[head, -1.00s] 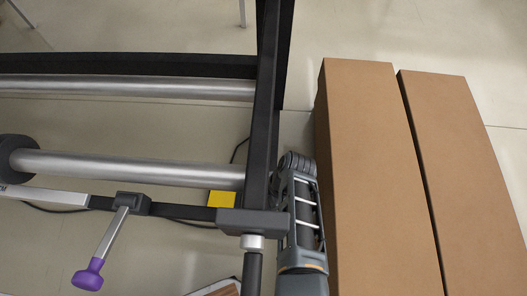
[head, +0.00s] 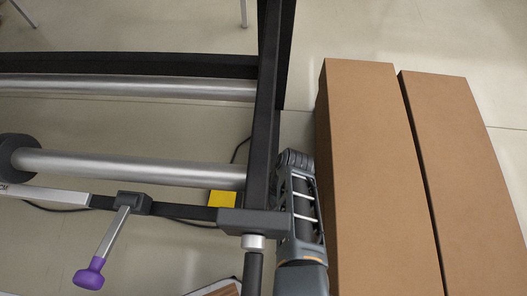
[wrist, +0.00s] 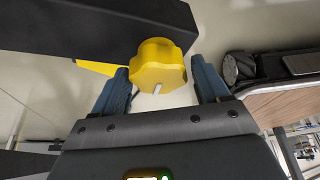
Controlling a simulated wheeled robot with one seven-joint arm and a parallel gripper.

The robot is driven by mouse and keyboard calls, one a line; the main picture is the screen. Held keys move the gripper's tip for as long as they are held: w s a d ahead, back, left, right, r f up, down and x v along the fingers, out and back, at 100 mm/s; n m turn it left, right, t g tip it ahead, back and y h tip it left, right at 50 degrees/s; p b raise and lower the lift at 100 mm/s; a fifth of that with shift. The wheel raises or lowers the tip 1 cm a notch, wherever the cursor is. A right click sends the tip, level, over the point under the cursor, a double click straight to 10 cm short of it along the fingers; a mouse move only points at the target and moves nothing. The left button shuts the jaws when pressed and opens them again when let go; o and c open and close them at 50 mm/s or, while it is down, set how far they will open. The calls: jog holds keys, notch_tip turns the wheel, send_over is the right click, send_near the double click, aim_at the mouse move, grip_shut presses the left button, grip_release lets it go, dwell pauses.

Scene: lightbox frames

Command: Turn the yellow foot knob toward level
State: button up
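The yellow foot knob (wrist: 158,66) is a lobed knob under the end of a black frame bar (wrist: 110,28) in the wrist view. My gripper (wrist: 162,88) is open, with one blue-grey finger on each side of the knob. A gap shows between the knob and the right finger; the left finger is close to the knob, and I cannot tell if they touch. In the head view the knob is hidden, and my arm reaches down between the black frame (head: 262,110) and the boxes. A yellow block (head: 222,198) shows by the frame's lower bar.
Two long brown cardboard boxes (head: 375,180) (head: 465,160) stand close to the right of my arm. Metal rollers (head: 130,168) and a purple-knobbed lever (head: 89,274) are to the left. A wooden-topped item (wrist: 285,100) lies right in the wrist view.

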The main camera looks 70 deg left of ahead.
jog(key=shift+o, duration=0.5)
jog(key=p+v, duration=0.3)
jog(key=v, duration=0.4)
jog(key=shift+w+r+p, duration=0.2)
jog(key=shift+r+p, duration=0.2)
